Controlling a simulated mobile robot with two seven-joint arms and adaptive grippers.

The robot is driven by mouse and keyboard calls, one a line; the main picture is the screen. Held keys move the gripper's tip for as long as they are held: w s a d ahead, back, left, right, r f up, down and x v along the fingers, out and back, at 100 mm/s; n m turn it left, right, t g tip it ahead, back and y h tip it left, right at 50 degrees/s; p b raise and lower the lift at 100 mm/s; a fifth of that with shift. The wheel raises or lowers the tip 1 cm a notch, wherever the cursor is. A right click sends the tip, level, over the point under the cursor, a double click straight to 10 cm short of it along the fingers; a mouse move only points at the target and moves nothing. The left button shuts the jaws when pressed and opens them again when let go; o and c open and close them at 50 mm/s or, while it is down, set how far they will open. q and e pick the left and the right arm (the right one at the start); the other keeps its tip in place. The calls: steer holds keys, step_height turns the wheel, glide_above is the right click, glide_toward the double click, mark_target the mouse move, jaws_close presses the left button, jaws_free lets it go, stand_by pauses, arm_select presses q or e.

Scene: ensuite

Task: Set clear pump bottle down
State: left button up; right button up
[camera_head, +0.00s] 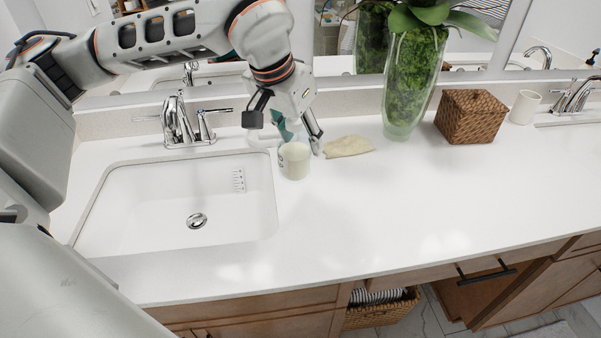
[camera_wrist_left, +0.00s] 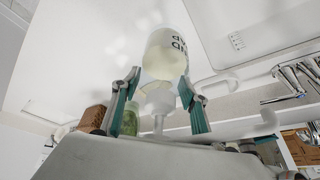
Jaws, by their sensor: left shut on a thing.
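My right gripper is not in view.
A sink (camera_head: 150,212) with a chrome faucet (camera_head: 180,122) lies to the left. A folded beige cloth (camera_head: 348,146), a tall glass vase (camera_head: 408,90), a woven box (camera_head: 470,116) and another cup (camera_head: 524,107) stand to the right. The front right counter (camera_head: 400,205) is clear.

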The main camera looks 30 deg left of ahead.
mark_target(300, 171)
arm_select(q)
step_height(300, 171, down, 4)
steer(key=shift+r, duration=0.25)
steer(key=shift+f, duration=0.7)
steer(key=shift+f+b, duration=0.4)
steer(key=shift+f, duration=1.45)
steer(key=shift+f, duration=0.2)
steer(key=o, duration=1.4)
steer(key=shift+o, duration=0.2)
